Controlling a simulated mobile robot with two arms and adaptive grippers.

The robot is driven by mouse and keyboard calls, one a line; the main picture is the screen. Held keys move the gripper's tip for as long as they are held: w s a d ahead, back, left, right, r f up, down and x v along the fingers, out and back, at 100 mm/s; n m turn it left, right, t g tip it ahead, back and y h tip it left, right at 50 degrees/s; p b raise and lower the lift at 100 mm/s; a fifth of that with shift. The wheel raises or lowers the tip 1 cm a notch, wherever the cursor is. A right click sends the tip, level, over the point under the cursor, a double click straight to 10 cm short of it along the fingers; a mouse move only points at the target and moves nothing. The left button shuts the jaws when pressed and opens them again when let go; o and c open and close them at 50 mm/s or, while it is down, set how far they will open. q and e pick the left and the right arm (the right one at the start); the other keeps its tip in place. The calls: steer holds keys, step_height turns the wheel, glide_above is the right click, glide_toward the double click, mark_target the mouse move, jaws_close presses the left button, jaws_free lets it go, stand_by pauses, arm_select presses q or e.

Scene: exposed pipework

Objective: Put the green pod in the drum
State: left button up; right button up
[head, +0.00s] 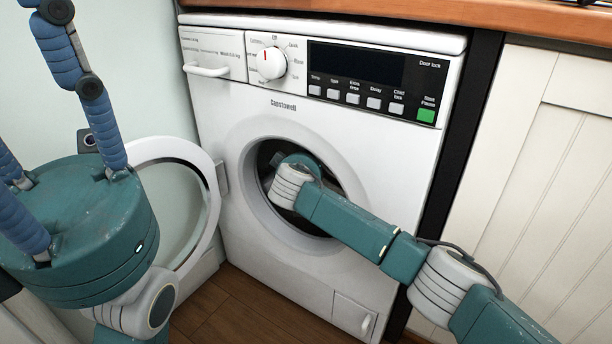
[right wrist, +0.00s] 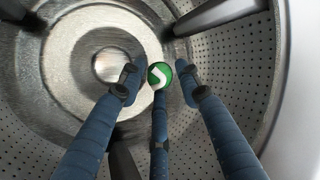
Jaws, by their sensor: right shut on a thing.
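The green pod (right wrist: 160,75), round with a white swirl, sits between the three blue fingertips of my right gripper (right wrist: 160,84), which is shut on it. The grey metal drum (right wrist: 235,85) with perforated walls surrounds the gripper and pod in the right wrist view. In the head view my right arm reaches through the washing machine's round opening (head: 248,200), and the fingers and pod are hidden inside. My left gripper (head: 50,40) is at the left, its blue fingers spread and empty, with some fingertips cut off by the frame edge.
The white washing machine (head: 215,110) stands under a wooden worktop (head: 400,22). Its round door (head: 205,170) hangs open to the left, close to my left arm. A white panelled cupboard (head: 550,170) is at the right. Dark ribs (right wrist: 220,14) project inside the drum.

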steer(key=shift+w, duration=0.15)
steer(key=o, duration=1)
steer(key=v, duration=1.2)
